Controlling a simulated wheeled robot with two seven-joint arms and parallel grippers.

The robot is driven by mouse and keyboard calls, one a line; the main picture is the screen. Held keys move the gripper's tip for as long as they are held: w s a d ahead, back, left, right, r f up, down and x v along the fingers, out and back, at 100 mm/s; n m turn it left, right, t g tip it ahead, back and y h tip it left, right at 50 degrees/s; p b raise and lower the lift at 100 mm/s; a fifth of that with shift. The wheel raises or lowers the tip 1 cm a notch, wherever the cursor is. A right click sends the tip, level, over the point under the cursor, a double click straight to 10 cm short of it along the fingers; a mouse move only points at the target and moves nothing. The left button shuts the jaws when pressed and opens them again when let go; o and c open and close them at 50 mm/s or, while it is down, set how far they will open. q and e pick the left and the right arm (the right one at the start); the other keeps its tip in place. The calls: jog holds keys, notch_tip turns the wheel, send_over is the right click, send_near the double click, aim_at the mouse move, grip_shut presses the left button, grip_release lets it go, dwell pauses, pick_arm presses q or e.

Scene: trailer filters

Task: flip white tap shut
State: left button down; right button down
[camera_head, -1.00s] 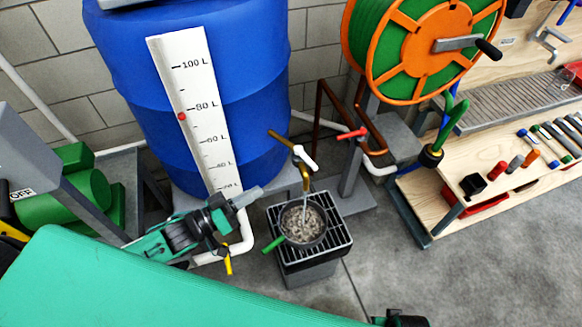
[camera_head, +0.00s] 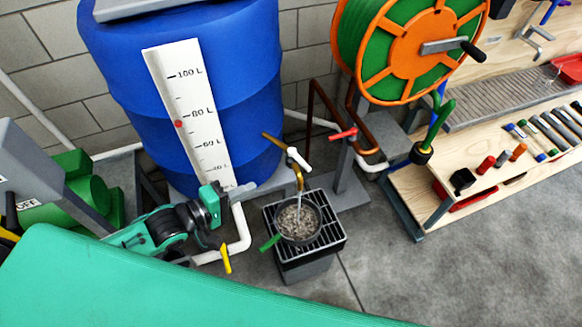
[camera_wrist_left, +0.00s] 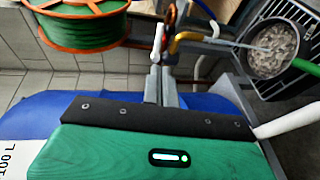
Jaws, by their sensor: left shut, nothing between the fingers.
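The white tap (camera_head: 299,158) sits on a brass pipe beside the blue barrel, its lever slanting down to the right. Water runs from its spout (camera_head: 299,182) into a round pan (camera_head: 300,220) with a green handle. My left gripper (camera_head: 214,198) is to the left of the tap, apart from it; its fingers are hard to make out there. In the left wrist view its fingers (camera_wrist_left: 160,72) are shut and empty, pointing toward the white lever (camera_wrist_left: 158,42), which appears just past the tips. Whether they touch it I cannot tell. My right gripper is not in view.
The blue barrel (camera_head: 240,60) stands behind my left gripper. A red tap (camera_head: 343,134) is right of the white one. The pan stands on a black grate (camera_head: 330,243). A hose reel (camera_head: 410,45) and a wooden bench (camera_head: 450,220) are on the right.

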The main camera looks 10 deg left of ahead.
aim_at(301, 165)
pick_arm(q)
jog(key=x, duration=1.4)
jog(key=shift+d, duration=0.1)
dwell(0.5)
